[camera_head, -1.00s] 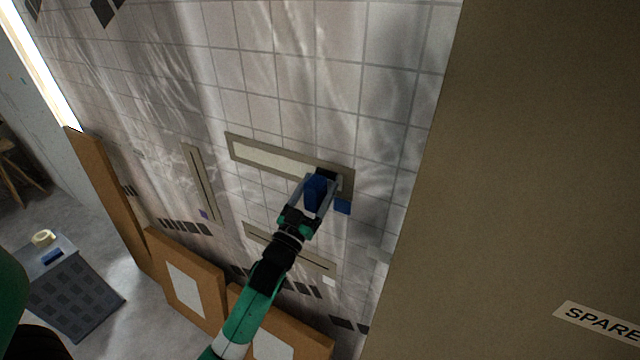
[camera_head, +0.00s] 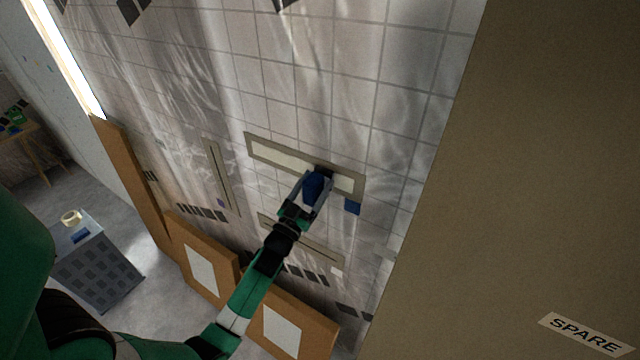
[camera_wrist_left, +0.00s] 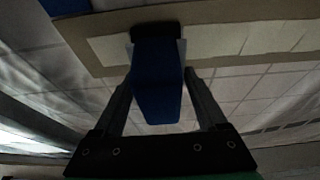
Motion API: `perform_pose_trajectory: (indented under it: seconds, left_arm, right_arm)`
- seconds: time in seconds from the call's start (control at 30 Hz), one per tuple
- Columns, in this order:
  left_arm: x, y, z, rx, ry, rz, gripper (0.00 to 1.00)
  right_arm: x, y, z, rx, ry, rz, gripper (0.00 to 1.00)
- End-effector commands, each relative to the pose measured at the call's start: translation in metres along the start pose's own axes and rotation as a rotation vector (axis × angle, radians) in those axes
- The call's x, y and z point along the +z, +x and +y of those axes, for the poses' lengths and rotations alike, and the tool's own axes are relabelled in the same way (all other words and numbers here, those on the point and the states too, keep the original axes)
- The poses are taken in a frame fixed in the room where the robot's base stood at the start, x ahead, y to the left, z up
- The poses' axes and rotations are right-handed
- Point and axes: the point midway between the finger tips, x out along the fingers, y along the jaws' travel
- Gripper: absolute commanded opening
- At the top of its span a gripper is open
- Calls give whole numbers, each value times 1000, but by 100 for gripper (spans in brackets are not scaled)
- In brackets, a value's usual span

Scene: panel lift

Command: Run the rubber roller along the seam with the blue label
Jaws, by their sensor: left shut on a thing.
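The seam is a pale strip in a grey-brown frame (camera_head: 263,141) on the tiled wall. A blue label (camera_head: 353,208) sits just below its right end; it also shows at the top left of the left wrist view (camera_wrist_left: 66,5). My left gripper (camera_head: 318,183) is shut on the rubber roller's blue handle (camera_wrist_left: 157,82). The roller's dark head (camera_wrist_left: 155,32) lies over the pale strip (camera_wrist_left: 225,40), right of the strip's middle in the head view. It seems to touch the strip, but contact is hard to tell. My right gripper is not in view.
A vertical seam with a purple label (camera_head: 221,203) is at left; another seam with a white label (camera_head: 337,271) is below. Brown boards (camera_head: 205,263) lean at the wall's foot. A large brown panel marked SPARE (camera_head: 585,334) fills the right.

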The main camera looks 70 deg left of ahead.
Motion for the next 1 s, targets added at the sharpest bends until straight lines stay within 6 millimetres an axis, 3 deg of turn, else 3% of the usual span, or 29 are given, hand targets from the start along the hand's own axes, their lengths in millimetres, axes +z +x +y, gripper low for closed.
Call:
perform_pose_trajectory:
  seconds: [0.2, 0.43, 0.73, 1.0]
  left_arm:
    - [-2, 0, -21, 0, 2, 2, 23]
    - [-1, 0, -24, 1, 0, 1, 23]
    - [0, 2, -53, -2, 1, 1, 23]
    - [0, 2, -61, 0, 0, 0, 23]
  right_arm:
    - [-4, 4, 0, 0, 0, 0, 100]
    - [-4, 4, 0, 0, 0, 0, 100]
    - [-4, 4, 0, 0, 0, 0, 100]
    - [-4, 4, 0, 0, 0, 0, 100]
